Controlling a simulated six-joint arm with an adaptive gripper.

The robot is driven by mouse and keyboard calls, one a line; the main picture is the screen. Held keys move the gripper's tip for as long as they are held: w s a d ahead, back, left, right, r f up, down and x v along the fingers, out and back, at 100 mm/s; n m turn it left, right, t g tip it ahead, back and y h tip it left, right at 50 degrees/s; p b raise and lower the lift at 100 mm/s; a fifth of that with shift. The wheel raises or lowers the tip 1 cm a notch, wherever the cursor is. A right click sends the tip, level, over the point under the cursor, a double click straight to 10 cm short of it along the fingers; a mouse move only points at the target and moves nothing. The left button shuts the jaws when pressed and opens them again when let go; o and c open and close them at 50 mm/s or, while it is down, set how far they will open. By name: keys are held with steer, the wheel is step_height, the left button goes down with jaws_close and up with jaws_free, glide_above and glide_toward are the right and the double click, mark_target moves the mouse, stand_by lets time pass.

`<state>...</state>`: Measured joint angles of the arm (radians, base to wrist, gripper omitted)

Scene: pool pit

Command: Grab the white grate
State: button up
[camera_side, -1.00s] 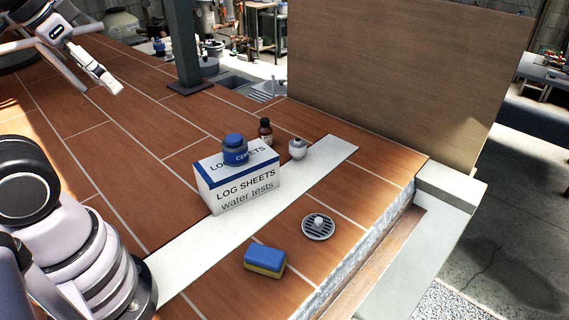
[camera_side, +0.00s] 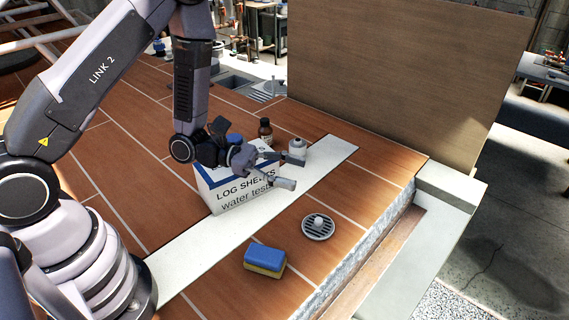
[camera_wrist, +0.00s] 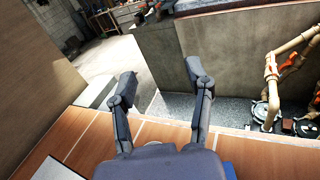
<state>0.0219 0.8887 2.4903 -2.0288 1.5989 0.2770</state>
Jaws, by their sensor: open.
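My gripper (camera_side: 290,170) is open and empty, held above the tiles in front of the box, up and left of the grate in the picture. In the wrist view my gripper (camera_wrist: 160,78) shows two spread fingers. A pale curved edge low between them looks like the grate, mostly hidden by the gripper body.
A blue and yellow sponge (camera_side: 265,261) lies left of the grate. The log sheets box (camera_side: 236,197), a brown bottle (camera_side: 265,131) and a white round jar (camera_side: 297,147) stand behind my gripper. A tall board (camera_side: 390,80) rises behind. The tiles end at a ledge on the right.

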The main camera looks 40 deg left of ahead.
steer(key=w+a+f+n+t+y, duration=0.1)
steer(key=a+f+n+t+y, duration=0.15)
steer(key=f, duration=0.25)
steer(key=w+a+f+n+t+y, duration=0.1)
steer(key=f+n+y, duration=0.15)
steer(key=f, duration=0.25)
steer(key=n+y, duration=0.2)
steer(key=y, duration=0.1)
glide_toward(316, 220)
steer(key=v, duration=0.3)
steer(key=shift+f+t, duration=0.25)
steer(key=shift+w+f, duration=0.2)
steer(key=shift+f, duration=0.1)
steer(key=x, duration=0.7)
steer(key=shift+w, duration=0.1)
steer(key=x, duration=0.4)
steer(key=shift+w+d, duration=0.15)
steer(key=shift+d, duration=0.35)
steer(key=shift+w+d+f, duration=0.2)
steer(key=shift+w+d, duration=0.05)
steer(key=shift+w, duration=0.15)
jaws_close()
